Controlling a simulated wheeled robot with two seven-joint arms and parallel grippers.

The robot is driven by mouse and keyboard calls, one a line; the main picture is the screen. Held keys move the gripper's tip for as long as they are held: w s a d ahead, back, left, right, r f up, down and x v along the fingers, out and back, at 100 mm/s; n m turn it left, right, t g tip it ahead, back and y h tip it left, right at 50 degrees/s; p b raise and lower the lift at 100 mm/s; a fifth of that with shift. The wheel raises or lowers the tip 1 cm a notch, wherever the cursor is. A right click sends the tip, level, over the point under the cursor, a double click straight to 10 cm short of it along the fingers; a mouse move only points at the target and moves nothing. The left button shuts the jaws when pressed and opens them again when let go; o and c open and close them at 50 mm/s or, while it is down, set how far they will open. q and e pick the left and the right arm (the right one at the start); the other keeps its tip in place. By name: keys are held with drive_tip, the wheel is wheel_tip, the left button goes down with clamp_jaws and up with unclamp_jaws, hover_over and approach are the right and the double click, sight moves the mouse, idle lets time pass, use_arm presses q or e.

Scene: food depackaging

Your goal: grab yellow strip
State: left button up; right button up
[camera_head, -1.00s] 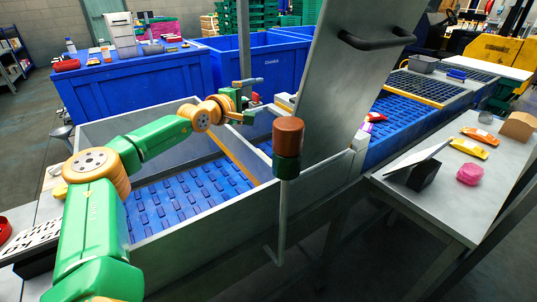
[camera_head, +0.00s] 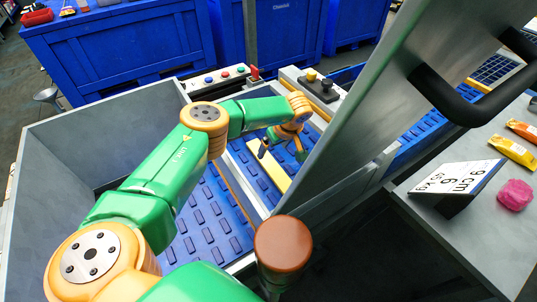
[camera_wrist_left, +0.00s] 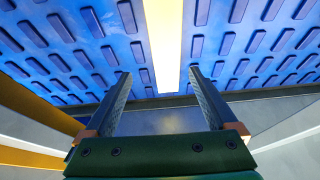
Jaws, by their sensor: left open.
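The yellow strip (camera_head: 268,169) is a long, flat, pale yellow piece on the blue ribbed conveyor belt, beyond a dividing wall. My left gripper (camera_head: 283,152) reaches down over its far part with fingers apart and nothing between them. In the left wrist view the strip (camera_wrist_left: 163,45) runs lengthwise from the top edge to between the open fingertips (camera_wrist_left: 158,74). The fingers lie on either side of its line, and I see no contact. How high they are above the strip is hard to tell. My right gripper is not in view.
A tilted grey panel with a black handle (camera_head: 468,100) stands right of the gripper. Metal walls (camera_head: 95,115) enclose the belt. A round brown-topped post (camera_head: 283,243) stands in front. A control box with buttons (camera_head: 222,78) is behind the arm. A side table (camera_head: 470,235) holds small packages.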

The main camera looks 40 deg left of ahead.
sight(266, 158)
use_arm(q)
drive_tip(key=f, duration=0.1)
drive_tip(key=a+f, duration=0.1)
drive_tip(key=f, duration=0.1)
drive_tip(key=a+f, duration=0.1)
drive_tip(key=f, duration=0.1)
drive_tip(key=shift+s, duration=0.3)
drive_tip(key=shift+w+a+f, duration=0.2)
drive_tip(key=shift+w+a, duration=0.05)
drive_tip(key=shift+w, duration=0.05)
clamp_jaws()
